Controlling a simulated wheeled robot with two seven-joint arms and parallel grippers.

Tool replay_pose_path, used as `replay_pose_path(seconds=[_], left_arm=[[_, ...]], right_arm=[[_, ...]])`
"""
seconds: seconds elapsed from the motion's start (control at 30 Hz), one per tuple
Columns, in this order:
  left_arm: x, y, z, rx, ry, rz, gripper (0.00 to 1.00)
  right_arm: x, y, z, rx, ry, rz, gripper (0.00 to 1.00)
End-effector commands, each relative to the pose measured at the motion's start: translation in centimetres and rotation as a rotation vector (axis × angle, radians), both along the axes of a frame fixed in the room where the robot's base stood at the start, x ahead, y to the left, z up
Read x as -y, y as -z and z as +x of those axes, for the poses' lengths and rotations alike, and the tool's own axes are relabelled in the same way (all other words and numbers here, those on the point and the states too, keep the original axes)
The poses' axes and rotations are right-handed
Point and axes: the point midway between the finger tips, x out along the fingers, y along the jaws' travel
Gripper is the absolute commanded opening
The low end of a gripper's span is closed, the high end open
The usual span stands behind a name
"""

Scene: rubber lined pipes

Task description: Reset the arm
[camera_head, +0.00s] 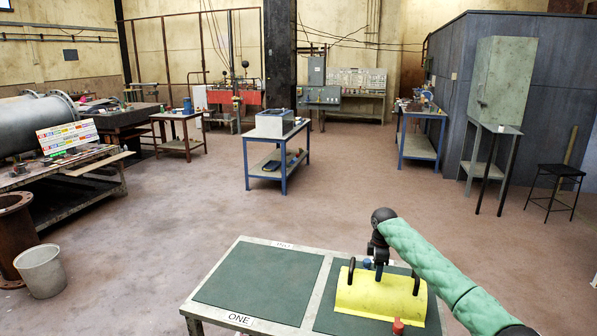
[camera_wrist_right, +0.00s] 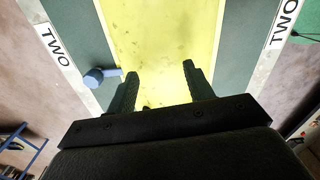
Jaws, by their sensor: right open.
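My right arm comes in from the lower right of the head view in a green padded sleeve. My right gripper (camera_head: 379,270) points down at the far side of a yellow block (camera_head: 365,296) with black handles on a table (camera_head: 318,290). In the right wrist view, the gripper (camera_wrist_right: 159,70) is open, its two black fingers apart over the yellow surface (camera_wrist_right: 150,30), with nothing seen between them. Whether the fingers touch the block is unclear. A blue knob (camera_wrist_right: 97,78) lies just left of the left finger. My left gripper is not in view.
The table's left green mat (camera_head: 262,286), marked ONE, is bare. A red knob (camera_head: 398,326) sits at the block's near side. A white bucket (camera_head: 40,271) stands at the far left. A blue-framed table (camera_head: 262,163) stands further back, with open floor between.

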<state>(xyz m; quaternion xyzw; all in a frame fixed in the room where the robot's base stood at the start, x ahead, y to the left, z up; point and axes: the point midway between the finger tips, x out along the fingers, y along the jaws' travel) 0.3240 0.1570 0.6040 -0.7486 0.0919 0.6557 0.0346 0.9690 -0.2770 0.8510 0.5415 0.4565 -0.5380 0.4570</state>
Motion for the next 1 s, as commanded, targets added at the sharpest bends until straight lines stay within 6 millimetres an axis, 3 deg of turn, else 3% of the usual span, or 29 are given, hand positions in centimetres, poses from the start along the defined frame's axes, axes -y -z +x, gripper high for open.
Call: replay_pose_path(seconds=[0.27, 0.47, 0.57, 0.83, 1.0], left_arm=[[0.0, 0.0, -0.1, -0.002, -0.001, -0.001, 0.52], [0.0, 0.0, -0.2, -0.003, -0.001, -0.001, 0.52], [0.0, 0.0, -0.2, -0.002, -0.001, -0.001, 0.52], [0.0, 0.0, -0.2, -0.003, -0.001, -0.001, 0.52], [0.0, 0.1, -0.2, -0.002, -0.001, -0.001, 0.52]], right_arm=[[0.4, -0.1, 0.6, 0.033, 0.154, -0.018, 0.52], [-0.2, -1.6, 1.4, 0.114, 0.281, -0.045, 0.52], [-1.1, -3.8, 2.0, 0.194, 0.356, -0.05, 0.52], [-4.6, -12.3, 3.1, 0.433, 0.515, 0.012, 0.52], [-7.6, -16.4, 2.2, 0.563, 0.59, 0.091, 0.52]])
